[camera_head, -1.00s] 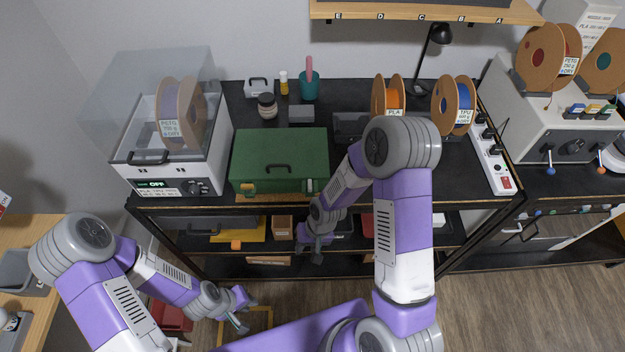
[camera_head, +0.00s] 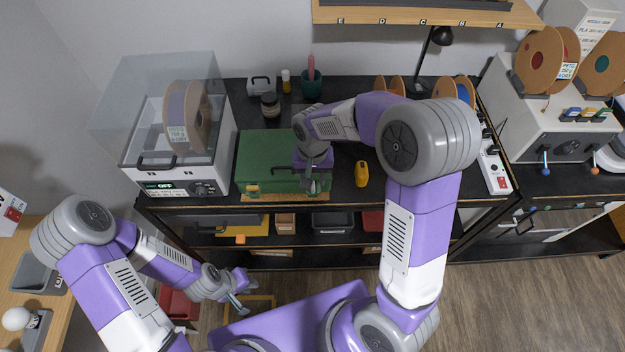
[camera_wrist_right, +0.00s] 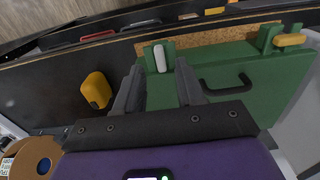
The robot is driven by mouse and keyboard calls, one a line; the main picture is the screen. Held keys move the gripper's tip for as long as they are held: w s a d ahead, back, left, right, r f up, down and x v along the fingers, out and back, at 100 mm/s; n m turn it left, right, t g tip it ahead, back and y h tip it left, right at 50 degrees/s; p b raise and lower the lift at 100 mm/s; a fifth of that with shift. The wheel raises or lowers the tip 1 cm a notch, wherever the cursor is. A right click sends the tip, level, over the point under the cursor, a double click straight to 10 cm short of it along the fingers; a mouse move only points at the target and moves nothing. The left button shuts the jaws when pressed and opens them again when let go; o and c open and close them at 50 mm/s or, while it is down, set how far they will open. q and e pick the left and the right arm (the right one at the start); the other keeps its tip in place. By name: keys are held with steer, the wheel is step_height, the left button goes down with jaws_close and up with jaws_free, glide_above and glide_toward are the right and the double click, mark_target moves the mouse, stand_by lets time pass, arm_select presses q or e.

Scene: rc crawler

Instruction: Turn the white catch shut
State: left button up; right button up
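A green case (camera_head: 262,152) with a black handle (camera_wrist_right: 225,86) stands on the black bench. Its white catch (camera_wrist_right: 159,58) shows in the right wrist view as a short rounded bar on a green mount at the case's front edge. A yellow catch (camera_wrist_right: 289,40) sits at the other front corner, also visible in the head view (camera_head: 252,188). My right gripper (camera_head: 311,186) is over the case's front right corner and hides the white catch in the head view. Its fingers (camera_wrist_right: 160,72) are open, with the catch just beyond and between their tips. My left gripper (camera_head: 240,298) hangs low, away from the case.
A yellow object (camera_head: 362,174) lies on the bench right of the case. A white dryer box (camera_head: 180,170) with a clear lid stands to the left. Filament spools (camera_head: 455,90) stand behind my right arm. A shelf with bins (camera_head: 333,222) lies below the bench.

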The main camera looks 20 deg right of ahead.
mark_target(313, 188)
steer(key=shift+f, duration=1.5)
jaws_close()
